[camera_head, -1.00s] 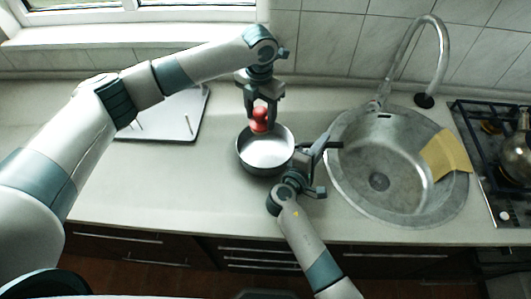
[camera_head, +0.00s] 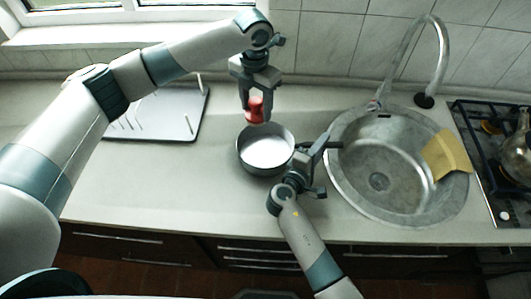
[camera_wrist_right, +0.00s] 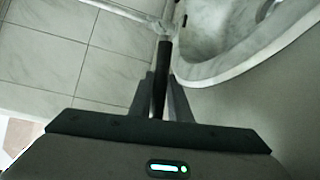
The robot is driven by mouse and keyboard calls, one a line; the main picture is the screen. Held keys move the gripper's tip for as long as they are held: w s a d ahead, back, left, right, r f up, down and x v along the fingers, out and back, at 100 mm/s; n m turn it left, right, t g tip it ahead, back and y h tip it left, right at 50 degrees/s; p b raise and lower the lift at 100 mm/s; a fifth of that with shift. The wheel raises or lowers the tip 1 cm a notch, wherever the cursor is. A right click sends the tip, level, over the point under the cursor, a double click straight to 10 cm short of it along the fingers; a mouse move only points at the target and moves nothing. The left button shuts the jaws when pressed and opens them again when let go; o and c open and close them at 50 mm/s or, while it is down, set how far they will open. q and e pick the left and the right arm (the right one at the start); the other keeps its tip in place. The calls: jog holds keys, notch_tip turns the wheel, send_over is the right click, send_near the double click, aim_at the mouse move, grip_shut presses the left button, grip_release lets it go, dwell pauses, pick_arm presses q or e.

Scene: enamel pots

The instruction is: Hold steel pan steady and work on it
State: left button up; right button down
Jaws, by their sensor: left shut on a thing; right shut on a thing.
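The steel pan (camera_head: 264,164) stands on the counter left of the sink, with its bare pale inside facing up. Its dark handle (camera_head: 334,145) points right toward the sink; it also shows in the right wrist view (camera_wrist_right: 163,75). My right gripper (camera_head: 318,148) is shut on this handle. My left gripper (camera_head: 255,108) points down above the pan's back rim, shut on a red object (camera_head: 255,110). The object's lower part hangs at or just above the rim; I cannot tell whether it touches. The fingers hide part of it.
The round sink (camera_head: 376,180) with a tall faucet (camera_head: 409,60) is to the right, with a yellow cloth (camera_head: 446,154) on its rim. A stove (camera_head: 500,150) is at the far right. A drying rack (camera_head: 165,116) lies at back left. The front left counter is clear.

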pick_arm(q)
jog(key=a, duration=0.9)
dwell(0.3)
pick_arm(e)
jog(key=c, duration=1.6)
grip_release()
jog(key=shift+o, duration=0.2)
jog(key=v, duration=1.2)
jog(key=shift+a, duration=0.1)
